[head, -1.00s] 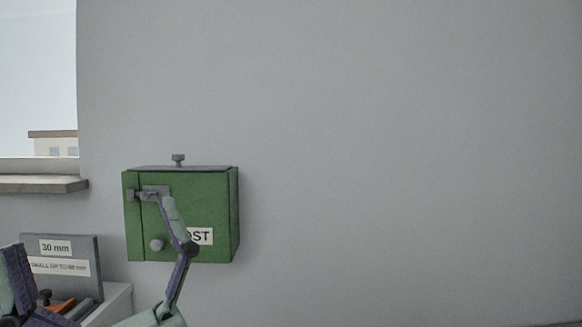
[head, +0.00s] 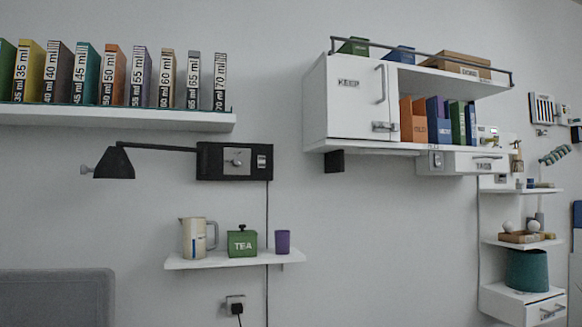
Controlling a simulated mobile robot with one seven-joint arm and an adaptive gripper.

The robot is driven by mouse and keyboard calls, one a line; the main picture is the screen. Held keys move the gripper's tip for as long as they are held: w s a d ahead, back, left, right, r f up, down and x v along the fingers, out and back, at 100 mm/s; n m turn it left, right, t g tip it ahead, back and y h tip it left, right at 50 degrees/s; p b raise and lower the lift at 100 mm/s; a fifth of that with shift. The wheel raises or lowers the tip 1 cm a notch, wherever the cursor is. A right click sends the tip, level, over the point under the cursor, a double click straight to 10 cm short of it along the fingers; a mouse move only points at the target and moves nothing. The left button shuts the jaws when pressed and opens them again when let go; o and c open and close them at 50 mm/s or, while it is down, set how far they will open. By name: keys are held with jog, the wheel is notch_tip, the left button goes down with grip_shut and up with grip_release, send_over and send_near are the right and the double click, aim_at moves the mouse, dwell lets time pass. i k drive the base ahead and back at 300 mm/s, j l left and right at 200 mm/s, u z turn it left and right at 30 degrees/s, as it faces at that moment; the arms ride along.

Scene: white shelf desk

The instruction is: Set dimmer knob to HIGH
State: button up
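The dimmer is a black wall box (head: 208,162) with a grey face plate and a round grey knob (head: 237,158) in its middle. A small light switch-like panel (head: 262,162) sits to the right of the knob. The knob's markings and setting are too small to read. A black lamp (head: 115,164) hangs on an arm from the box's left side. A cable runs down from the box. My gripper is not in view.
A shelf of labelled binders (head: 120,116) is above the box. A small shelf (head: 205,264) below holds a jug (head: 194,238), a green TEA tin (head: 243,242) and a purple cup (head: 283,242). A white KEEP cabinet (head: 345,100) is to the right. A grey panel (head: 55,298) stands lower left.

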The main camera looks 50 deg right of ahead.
aim_at(238, 161)
jog(key=z, duration=1.3)
jog(key=i+l+u, duration=0.15)
jog(key=i+l, duration=0.35)
jog(key=l, duration=0.1)
